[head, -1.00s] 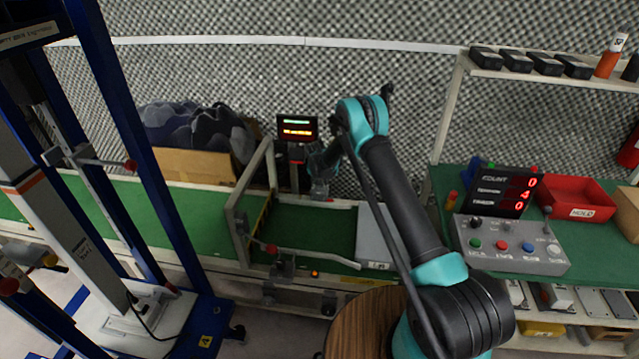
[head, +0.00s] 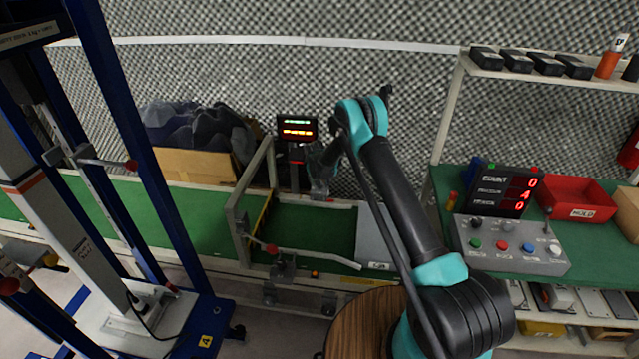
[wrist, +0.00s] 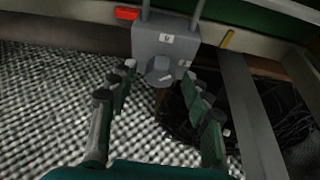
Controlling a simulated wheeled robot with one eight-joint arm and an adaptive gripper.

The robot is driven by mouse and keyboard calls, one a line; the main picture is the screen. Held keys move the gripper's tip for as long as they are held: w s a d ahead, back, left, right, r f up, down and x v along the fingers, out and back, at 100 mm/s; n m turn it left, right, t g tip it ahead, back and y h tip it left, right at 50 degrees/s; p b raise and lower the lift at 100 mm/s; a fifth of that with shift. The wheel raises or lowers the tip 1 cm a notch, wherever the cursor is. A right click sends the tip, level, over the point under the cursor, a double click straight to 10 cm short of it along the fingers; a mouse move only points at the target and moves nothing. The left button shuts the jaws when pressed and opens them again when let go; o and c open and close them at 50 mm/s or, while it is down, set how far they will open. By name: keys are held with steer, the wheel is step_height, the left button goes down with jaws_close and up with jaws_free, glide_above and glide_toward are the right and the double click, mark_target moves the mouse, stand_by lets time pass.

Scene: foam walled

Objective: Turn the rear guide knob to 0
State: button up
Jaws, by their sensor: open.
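In the wrist view a grey knob (wrist: 161,69) sits at the lower part of a grey block (wrist: 147,42). The block carries a small white label (wrist: 166,37) whose mark is too small to read surely. My gripper (wrist: 160,76) is open, with one finger on each side of the knob; the fingers look apart from it. In the head view my gripper (head: 319,184) hangs at the far side of the green belt, below the lit display (head: 297,128). The knob cannot be made out there.
A red part (wrist: 126,13) lies beside the block, and dark cables (wrist: 195,115) lie to its right. In the head view a blue-framed stand (head: 140,150) is at the left. A control box (head: 510,245) and red bin (head: 577,198) are on the right bench.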

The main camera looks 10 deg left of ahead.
steer(key=v, duration=1.2)
steer(key=shift+w+d, duration=0.1)
